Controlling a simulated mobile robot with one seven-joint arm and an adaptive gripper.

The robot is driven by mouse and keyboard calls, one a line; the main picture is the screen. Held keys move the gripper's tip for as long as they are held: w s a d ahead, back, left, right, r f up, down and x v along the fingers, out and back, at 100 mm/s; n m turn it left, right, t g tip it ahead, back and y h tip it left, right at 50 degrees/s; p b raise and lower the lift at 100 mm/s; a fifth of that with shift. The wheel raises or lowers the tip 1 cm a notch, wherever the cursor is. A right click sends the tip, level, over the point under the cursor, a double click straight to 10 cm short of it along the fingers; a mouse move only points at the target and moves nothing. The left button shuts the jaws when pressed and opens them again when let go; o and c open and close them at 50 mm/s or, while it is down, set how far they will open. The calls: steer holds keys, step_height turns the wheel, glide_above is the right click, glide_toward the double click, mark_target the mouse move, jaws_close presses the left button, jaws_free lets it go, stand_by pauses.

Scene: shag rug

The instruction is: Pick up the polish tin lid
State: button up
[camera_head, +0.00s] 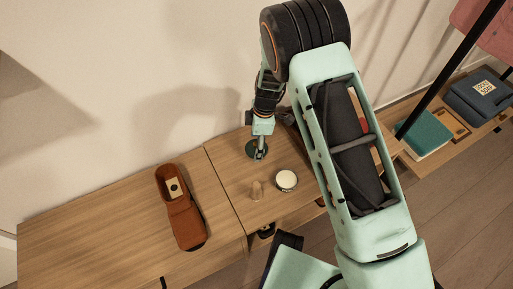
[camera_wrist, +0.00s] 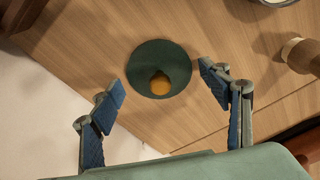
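In the head view the lid (camera_head: 251,146) is partly hidden behind my gripper (camera_head: 260,155). In the wrist view my gripper (camera_wrist: 162,82) is open, with its two blue-padded fingers apart on either side of the lid. Nothing is between the fingers' pads and they do not appear to touch the lid. A round tin with a pale top (camera_head: 287,180) stands nearby to the right.
A small wooden knob-like object (camera_head: 256,190) stands left of the tin; it also shows in the wrist view (camera_wrist: 303,55). A brown leather item (camera_head: 181,207) lies on the left. The wall (camera_head: 110,115) is close behind the table. The far-left tabletop (camera_head: 90,235) is clear.

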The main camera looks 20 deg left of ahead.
mark_target(255, 143)
steer(key=c, duration=0.8)
steer(key=shift+r, duration=0.5)
steer(key=c, duration=0.6)
step_height(255, 143, up, 3)
steer(key=shift+f+p, duration=0.15)
steer(key=shift+p, duration=0.65)
jaws_close()
steer(key=s+d+r+p, duration=0.3)
steer(key=s+d+r, duration=0.5)
steer(key=s, duration=0.4)
steer(key=w+d+f+b, duration=0.1)
steer(key=w+d+b, duration=0.1)
steer(key=w+d, duration=0.2)
steer(key=shift+w+d+f+b, duration=0.15)
steer(key=shift+d+f+b, duration=0.2)
steer(key=shift+d, duration=0.7)
